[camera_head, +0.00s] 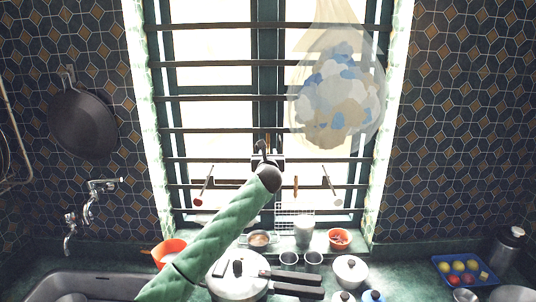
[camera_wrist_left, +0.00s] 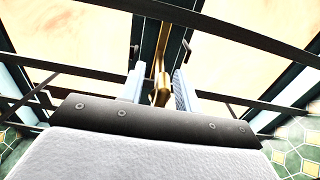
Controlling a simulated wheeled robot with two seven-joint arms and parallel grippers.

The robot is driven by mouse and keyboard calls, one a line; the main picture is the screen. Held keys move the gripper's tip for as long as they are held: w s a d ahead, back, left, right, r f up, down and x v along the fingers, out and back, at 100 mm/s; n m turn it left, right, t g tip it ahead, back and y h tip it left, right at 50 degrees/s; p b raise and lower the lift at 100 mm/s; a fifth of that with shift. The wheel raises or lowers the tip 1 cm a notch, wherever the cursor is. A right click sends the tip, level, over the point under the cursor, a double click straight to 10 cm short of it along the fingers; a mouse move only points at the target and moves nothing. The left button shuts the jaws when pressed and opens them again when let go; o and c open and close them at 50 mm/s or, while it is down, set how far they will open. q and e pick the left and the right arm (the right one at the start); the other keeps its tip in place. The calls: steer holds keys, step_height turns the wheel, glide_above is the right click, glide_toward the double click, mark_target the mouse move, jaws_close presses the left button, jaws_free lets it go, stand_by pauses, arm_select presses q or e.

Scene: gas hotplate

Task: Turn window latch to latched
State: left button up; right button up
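The window latch (camera_wrist_left: 161,62) is a brass handle on the dark green middle frame of the window (camera_head: 267,75). In the left wrist view it stands between the two pale fingers of my left gripper (camera_wrist_left: 159,88), with a gap visible on each side. The gripper looks open around it, and I cannot see clear contact. In the head view my left gripper (camera_head: 267,148) is in front of the middle frame, among the window bars, and its wrist hides most of the latch area. My right gripper is in neither view.
Dark horizontal bars (camera_head: 220,98) cross the window near my gripper. A hanging bag (camera_head: 338,100) is at the right. Utensils (camera_head: 204,186) hang low on the bars. A pressure cooker (camera_head: 238,275), an orange bowl (camera_head: 340,238) and a blue tray (camera_head: 440,262) crowd the counter below.

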arm_select(q)
steer(key=shift+c, duration=0.4)
jaws_close()
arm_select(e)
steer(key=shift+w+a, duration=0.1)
